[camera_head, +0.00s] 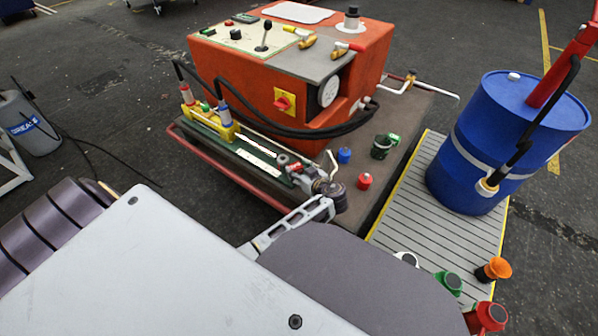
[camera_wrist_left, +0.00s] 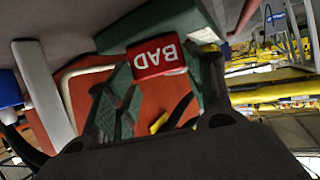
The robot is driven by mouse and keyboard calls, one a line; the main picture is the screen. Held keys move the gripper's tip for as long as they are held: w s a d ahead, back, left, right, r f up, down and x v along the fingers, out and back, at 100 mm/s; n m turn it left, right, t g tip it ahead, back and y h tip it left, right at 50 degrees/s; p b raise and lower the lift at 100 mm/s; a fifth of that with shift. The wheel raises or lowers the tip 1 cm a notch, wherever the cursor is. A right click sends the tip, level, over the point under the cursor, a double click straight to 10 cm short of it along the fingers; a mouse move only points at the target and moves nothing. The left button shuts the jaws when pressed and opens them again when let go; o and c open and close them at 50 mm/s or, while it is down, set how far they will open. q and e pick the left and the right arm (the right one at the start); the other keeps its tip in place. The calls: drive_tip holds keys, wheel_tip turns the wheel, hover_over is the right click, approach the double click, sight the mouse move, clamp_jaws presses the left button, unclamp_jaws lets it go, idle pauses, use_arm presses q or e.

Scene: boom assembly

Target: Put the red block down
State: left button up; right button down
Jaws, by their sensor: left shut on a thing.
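In the head view my left gripper (camera_head: 305,177) is at the front end of the dark green tray (camera_head: 248,158), beside the orange-red machine. My right gripper is not in view.
The orange-red machine (camera_head: 255,88) with black hoses stands behind. Small blue (camera_head: 344,155) and red (camera_head: 365,181) fittings stand right of the gripper. A blue drum (camera_head: 470,150) stands on a grey slatted platform (camera_head: 415,205). Coloured caps lie at the lower right.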

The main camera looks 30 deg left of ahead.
use_arm(q)
drive_tip(key=shift+f, duration=0.1)
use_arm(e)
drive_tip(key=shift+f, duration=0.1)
use_arm(q)
drive_tip(key=o, duration=1)
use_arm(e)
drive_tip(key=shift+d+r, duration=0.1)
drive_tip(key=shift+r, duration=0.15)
